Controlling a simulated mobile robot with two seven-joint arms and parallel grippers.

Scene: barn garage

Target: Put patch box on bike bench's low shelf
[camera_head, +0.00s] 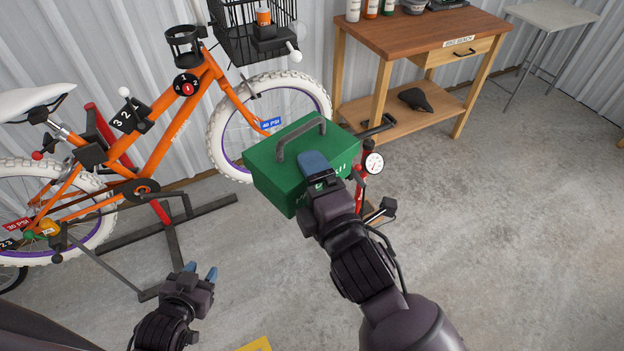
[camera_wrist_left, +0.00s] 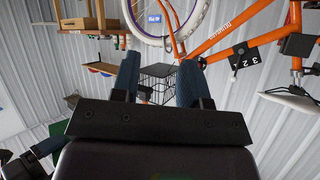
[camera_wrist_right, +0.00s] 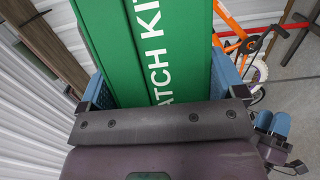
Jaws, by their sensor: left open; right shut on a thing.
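The patch box (camera_head: 285,172) is a green box with a grey handle on top and white lettering. In the right wrist view the box (camera_wrist_right: 140,50) fills the space between the blue fingers and reads "ATCH KIT". My right gripper (camera_head: 316,165) is shut on it and holds it up in front of the bike's front wheel. The bike bench (camera_head: 420,32) stands behind and to the right, with a wooden low shelf (camera_head: 438,118) holding a black bike saddle (camera_head: 414,99). My left gripper (camera_head: 201,272) is open and empty, low at the left. The box hides the shelf's left end partly.
An orange bike (camera_head: 170,115) on a stand fills the left side. A red floor pump with a gauge (camera_head: 374,163) stands just right of the box. A grey table (camera_head: 552,14) is at the far right. The floor at right is clear.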

